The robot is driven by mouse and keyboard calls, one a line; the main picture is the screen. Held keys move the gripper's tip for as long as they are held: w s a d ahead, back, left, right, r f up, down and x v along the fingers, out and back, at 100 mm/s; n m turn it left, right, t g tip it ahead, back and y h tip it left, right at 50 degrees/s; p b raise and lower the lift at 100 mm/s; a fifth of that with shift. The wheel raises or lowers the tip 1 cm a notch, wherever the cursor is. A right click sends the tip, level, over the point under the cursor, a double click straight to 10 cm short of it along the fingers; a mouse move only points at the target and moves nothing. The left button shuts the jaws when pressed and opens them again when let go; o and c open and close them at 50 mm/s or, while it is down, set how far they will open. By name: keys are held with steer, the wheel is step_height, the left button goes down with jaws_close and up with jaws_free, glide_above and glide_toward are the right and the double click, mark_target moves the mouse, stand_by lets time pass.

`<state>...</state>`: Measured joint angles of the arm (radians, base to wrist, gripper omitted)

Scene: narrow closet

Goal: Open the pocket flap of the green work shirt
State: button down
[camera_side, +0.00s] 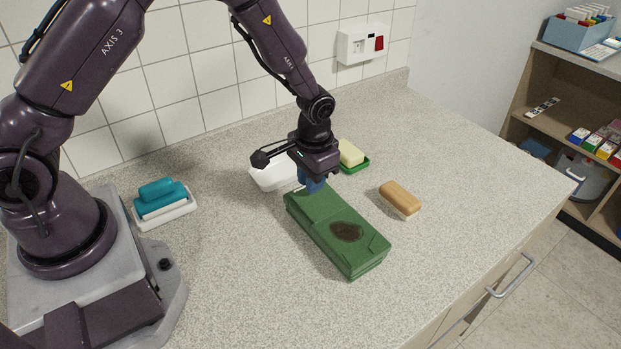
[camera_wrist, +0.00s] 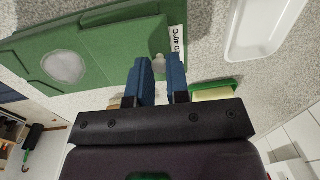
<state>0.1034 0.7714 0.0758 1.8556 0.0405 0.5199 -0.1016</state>
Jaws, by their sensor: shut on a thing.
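The green work shirt (camera_side: 318,216) lies folded into a flat block on the counter, with a dark round patch (camera_side: 346,231) near its front end. In the wrist view the shirt (camera_wrist: 108,45) fills the upper left, and a round patch (camera_wrist: 64,67) looks pale grey there. My gripper (camera_side: 312,186) points down at the shirt's far end. In the wrist view its blue fingers (camera_wrist: 159,66) are close together at the shirt's edge, beside a white label (camera_wrist: 178,40) reading 40°C.
A white dish (camera_side: 272,178) stands behind the shirt. A teal brush on a white dish (camera_side: 165,210) is left. The counter's front right is clear.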

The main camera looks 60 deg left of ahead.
mark_target(319, 199)
steer(key=d+r+y, duration=0.1)
steer(key=y, duration=0.2)
steer(key=d+r+y, duration=0.1)
steer(key=y, duration=0.1)
steer(key=shift+d+r, duration=0.3)
steer(key=shift+d, duration=0.05)
steer(key=d+y, duration=0.1)
steer(key=y, duration=0.1)
steer(key=d+r+y, duration=0.1)
steer(key=y, duration=0.1)
steer(key=shift+d+r+y, duration=0.1)
steer(key=shift+d+y, duration=0.2)
steer(key=shift+d, duration=0.1)
steer(key=d+y, duration=0.1)
steer(key=y, duration=0.1)
steer(key=d+y, duration=0.2)
steer(key=shift+y, duration=0.3)
steer(key=shift+d+f+y, duration=0.25)
steer(key=shift+d+y, duration=0.5)
steer(key=shift+y, duration=0.4)
steer(key=shift+d+f+y, duration=0.25)
steer(key=shift+d+y, duration=0.5)
steer(key=shift+y, duration=0.4)
steer(key=c, duration=1.1)
jaws_free()
steer(key=shift+d, duration=0.1)
